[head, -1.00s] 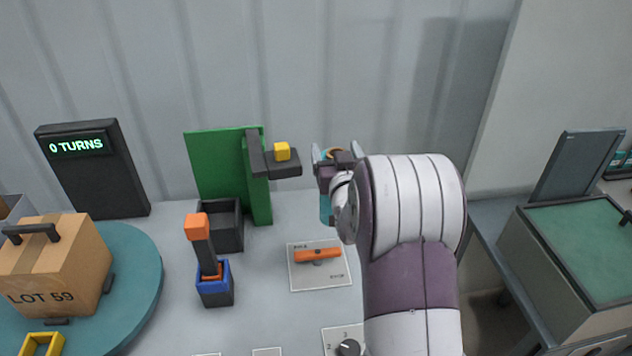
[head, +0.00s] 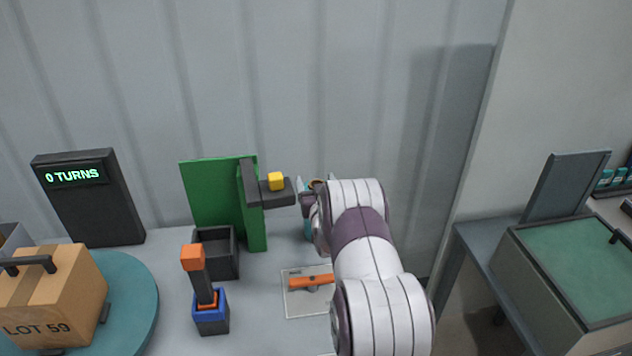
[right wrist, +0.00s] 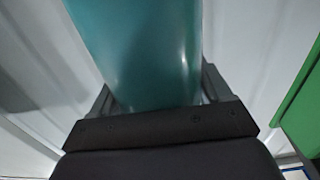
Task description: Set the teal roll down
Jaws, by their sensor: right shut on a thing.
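The teal roll (right wrist: 150,50) fills the upper middle of the right wrist view, between the fingers of my right gripper. In the head view my right gripper (head: 311,188) is just right of the black bracket on the green panel and shut on the roll. A small part of the teal roll (head: 307,231) shows below the gripper, upright near the back of the table. My arm hides most of it, and I cannot tell whether its lower end touches the table. My left gripper is not in view.
An orange-handled lever (head: 193,258), a black bin (head: 234,262) and an orange switch on a plate (head: 296,310) stand nearby. A carton (head: 60,295) sits on a turntable at left.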

